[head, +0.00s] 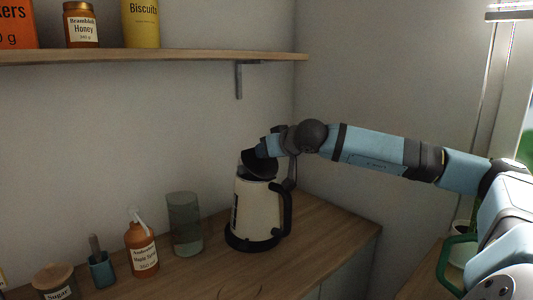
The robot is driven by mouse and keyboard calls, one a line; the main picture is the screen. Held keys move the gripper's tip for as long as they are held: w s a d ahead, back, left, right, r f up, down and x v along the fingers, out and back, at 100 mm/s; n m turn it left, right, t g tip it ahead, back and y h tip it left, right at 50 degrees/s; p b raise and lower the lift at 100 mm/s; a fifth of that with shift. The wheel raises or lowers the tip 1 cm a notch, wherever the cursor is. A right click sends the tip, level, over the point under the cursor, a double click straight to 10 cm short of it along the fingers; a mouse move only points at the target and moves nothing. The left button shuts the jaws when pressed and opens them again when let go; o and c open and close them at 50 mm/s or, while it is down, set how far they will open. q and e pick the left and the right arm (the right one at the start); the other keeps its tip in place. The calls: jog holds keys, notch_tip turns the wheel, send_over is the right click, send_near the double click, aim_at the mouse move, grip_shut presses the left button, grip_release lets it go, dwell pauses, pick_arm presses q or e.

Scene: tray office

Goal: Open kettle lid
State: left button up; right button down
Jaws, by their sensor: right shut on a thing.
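A cream kettle (256,212) with a black base and a black handle (286,212) stands on the wooden counter. Its dark lid (258,166) is at the top and looks tilted up, with its left edge raised. My right gripper (262,150) is at the lid, shut on it from above and behind. The fingertips are small and partly hidden by the lid and wrist. My left gripper is not in view.
A glass (185,225), a syrup bottle (142,250), a small blue pot (101,270) and a sugar jar (55,284) stand left of the kettle. A shelf (180,55) with several food packages hangs above. The counter right of the kettle is clear.

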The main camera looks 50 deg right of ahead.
jog(key=shift+r, duration=0.15)
dwell(0.7)
jog(key=c, duration=0.9)
grip_release()
jog(key=shift+s, duration=0.1)
jog(key=shift+c, duration=0.2)
jog(key=shift+b+v, duration=0.4)
jog(key=shift+v, duration=0.4)
jog(key=b+v, duration=0.1)
jog(key=v, duration=1.1)
jog(key=shift+s, duration=0.1)
